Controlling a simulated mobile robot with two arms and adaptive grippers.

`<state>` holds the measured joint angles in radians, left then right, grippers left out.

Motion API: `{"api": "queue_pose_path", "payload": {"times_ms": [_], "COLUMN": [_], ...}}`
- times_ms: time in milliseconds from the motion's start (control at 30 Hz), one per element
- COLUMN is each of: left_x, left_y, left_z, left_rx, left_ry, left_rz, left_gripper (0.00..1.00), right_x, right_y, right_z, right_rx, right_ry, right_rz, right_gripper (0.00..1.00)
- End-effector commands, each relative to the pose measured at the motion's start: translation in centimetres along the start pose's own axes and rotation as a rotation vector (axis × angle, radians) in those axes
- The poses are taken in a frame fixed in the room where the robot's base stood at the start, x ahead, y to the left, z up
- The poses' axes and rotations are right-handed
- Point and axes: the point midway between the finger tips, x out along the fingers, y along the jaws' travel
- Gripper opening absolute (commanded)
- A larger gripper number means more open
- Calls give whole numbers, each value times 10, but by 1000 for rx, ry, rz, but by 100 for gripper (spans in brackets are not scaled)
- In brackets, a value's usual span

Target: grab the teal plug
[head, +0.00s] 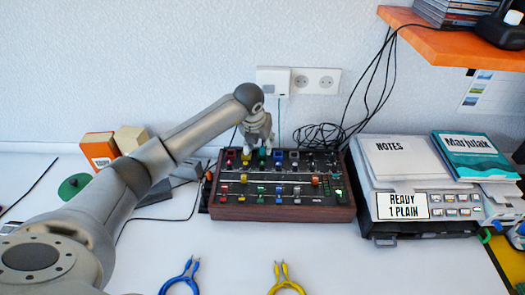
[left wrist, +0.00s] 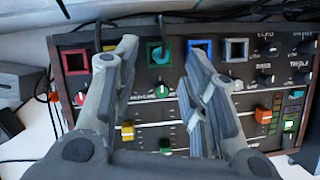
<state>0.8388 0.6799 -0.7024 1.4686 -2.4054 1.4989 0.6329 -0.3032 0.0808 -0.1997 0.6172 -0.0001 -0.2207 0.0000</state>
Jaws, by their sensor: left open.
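The teal plug (left wrist: 158,44) shows in the left wrist view as a teal square piece at the back row of the mixer panel, with a dark cable running into it. In the head view the teal piece (head: 262,154) sits just below my gripper. My left gripper (left wrist: 162,52) is open, with one finger on each side of the teal piece and nothing held. In the head view my left gripper (head: 259,138) hangs over the back of the mixer (head: 280,213). I cannot tell whether the fingers touch the teal piece. My right gripper is not in view.
Red (left wrist: 75,61), blue (left wrist: 199,46) and grey (left wrist: 236,50) square pieces line the same row. Black cables (head: 325,136) tangle behind the mixer. A grey machine (head: 440,213) stands right. Blue (head: 180,279) and yellow (head: 284,279) pliers lie in front.

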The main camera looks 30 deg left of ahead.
Motion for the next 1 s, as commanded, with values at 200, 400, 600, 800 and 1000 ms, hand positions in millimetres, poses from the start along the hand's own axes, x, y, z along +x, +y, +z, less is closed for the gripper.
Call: {"api": "queue_pose_path", "payload": {"times_ms": [200, 400, 600, 800, 1000], "left_x": [28, 35, 35, 34, 34], "left_y": [-1, -1, -1, -1, -1], "left_z": [0, 1, 1, 1, 1], "left_rx": [0, 1, 1, 1, 1], "left_ry": [3, 0, 0, 0, 0], "left_rz": [0, 0, 0, 0, 0], "left_gripper": [41, 41, 30, 5, 0], "right_x": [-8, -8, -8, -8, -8], "right_y": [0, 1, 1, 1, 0], "right_z": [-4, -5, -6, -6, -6], "right_rx": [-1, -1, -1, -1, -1], "right_ry": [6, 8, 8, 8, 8], "right_rz": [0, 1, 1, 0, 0], "right_gripper": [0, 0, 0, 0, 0]}}
